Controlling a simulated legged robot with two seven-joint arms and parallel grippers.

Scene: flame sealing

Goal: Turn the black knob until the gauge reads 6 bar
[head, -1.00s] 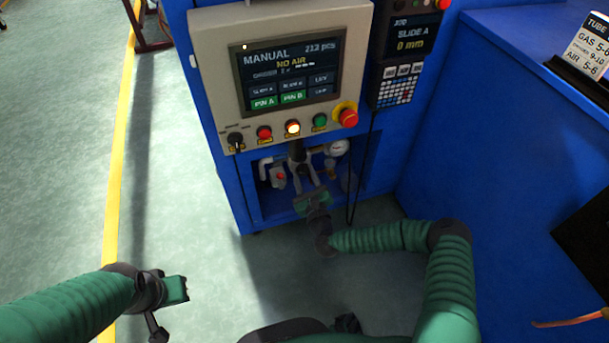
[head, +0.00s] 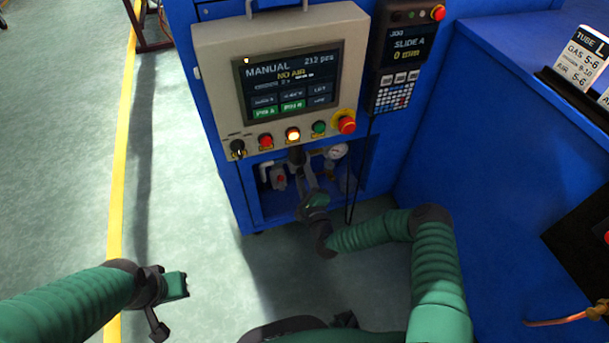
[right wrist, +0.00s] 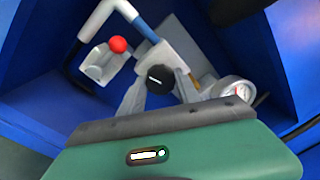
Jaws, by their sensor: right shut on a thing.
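The black knob (right wrist: 160,78) sits between the two grey fingers of my right gripper (right wrist: 159,90) in the right wrist view. The fingers are shut on its sides. In the head view the right gripper (head: 308,182) reaches into the recess under the control panel, where the knob (head: 297,155) shows as a dark shape above the fingers. The round white gauge (right wrist: 232,88) is right of the knob; it also shows in the head view (head: 338,150). Its reading is too small to make out. My left gripper (head: 178,286) hangs at lower left, away from the machine; its jaws are unclear.
A red-topped valve (right wrist: 118,44) and light pipework (right wrist: 98,18) are left of the knob. The grey control panel (head: 216,60) overhangs the recess and its screen says NO AIR. A black cable (head: 351,195) hangs to the right. The floor at left is clear.

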